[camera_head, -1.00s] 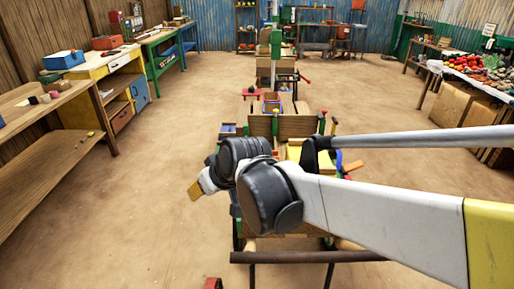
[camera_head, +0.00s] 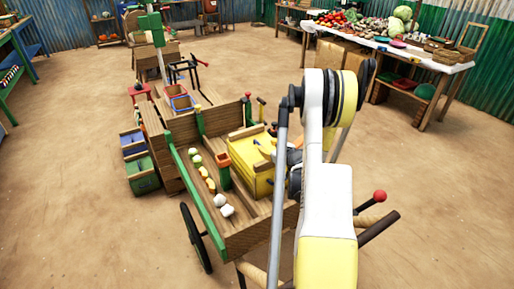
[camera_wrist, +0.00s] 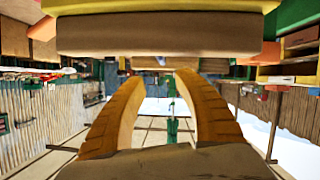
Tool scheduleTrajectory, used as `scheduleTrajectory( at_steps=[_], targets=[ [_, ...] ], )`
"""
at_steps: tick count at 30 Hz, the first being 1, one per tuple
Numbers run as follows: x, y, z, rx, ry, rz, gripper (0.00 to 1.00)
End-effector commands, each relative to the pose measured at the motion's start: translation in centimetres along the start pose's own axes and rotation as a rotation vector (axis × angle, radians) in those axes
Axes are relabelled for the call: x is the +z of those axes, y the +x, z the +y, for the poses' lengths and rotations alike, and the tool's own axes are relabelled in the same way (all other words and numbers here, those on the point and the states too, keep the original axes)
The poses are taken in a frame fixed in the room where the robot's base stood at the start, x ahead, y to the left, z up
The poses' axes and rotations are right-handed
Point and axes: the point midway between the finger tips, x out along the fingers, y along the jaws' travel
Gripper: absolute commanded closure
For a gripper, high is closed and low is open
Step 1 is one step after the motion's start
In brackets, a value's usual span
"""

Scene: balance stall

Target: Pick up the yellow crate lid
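The yellow crate (camera_head: 255,180) stands on the wooden cart, with its yellow lid (camera_head: 243,150) on top. A wooden strip (camera_head: 246,132) shows along the lid's far edge. My gripper (camera_wrist: 160,74) is at the crate's right side in the head view, partly hidden behind my arm. In the wrist view its two orange-brown fingers stand apart with a clear gap between them. A wooden bar (camera_wrist: 160,35) with a yellow edge above it fills the top of that view, close to the fingertips. I cannot tell whether the fingers touch it.
A produce table (camera_head: 400,55) stands back right.

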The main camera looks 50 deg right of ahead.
Motion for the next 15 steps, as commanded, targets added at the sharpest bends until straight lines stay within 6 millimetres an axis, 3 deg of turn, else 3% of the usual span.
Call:
scheduleTrajectory(
  at_steps=[9, 15],
  targets=[
    [0.0, 4.8, -0.1, -0.002, -0.001, 0.0, 0.62],
    [0.1, 6.5, -0.3, -0.002, 0.0, 0.0, 0.62]
  ],
)
